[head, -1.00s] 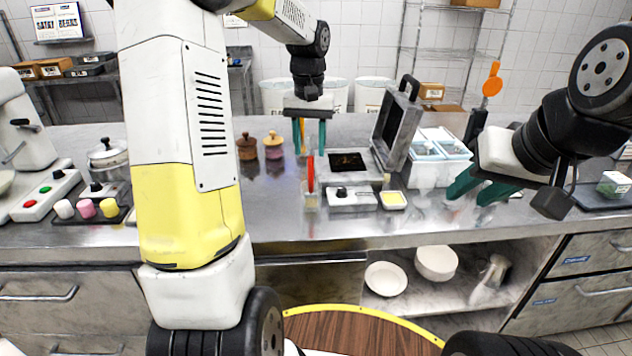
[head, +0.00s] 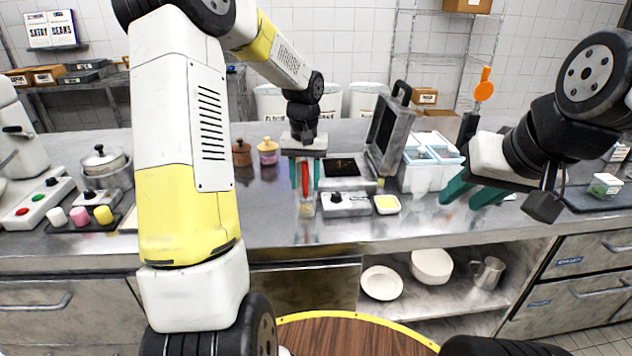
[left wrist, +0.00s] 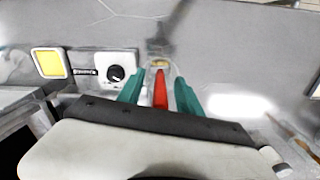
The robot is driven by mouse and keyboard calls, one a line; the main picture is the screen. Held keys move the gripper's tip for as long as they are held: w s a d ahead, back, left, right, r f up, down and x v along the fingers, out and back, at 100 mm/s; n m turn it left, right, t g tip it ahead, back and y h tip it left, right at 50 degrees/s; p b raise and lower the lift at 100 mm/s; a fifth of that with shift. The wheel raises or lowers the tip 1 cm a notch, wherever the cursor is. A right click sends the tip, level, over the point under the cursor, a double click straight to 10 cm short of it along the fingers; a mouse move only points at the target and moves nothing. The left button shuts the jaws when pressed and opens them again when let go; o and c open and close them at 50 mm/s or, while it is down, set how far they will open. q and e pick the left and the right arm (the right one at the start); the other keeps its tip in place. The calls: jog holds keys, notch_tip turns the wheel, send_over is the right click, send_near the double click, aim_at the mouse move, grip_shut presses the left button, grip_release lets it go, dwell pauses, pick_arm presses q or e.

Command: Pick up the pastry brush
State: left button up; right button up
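The pastry brush (head: 305,177) shows as a red handle standing upright in a small clear holder (head: 306,208) on the steel counter. In the left wrist view the red handle (left wrist: 161,90) lies between my teal fingers, with the clear holder around its far end. My left gripper (head: 305,182) points down over the brush, fingers open on either side of the handle. Gaps show between each finger and the handle in the left wrist view (left wrist: 160,92). The bristles are not clearly visible. My right gripper (head: 458,200) is open and empty above the counter at the right.
A white box with a black knob (head: 345,204) and a yellow-topped dish (head: 387,204) stand close right of the holder. The counter left of the holder is clear.

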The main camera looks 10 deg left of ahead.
pick_arm(q)
grip_shut()
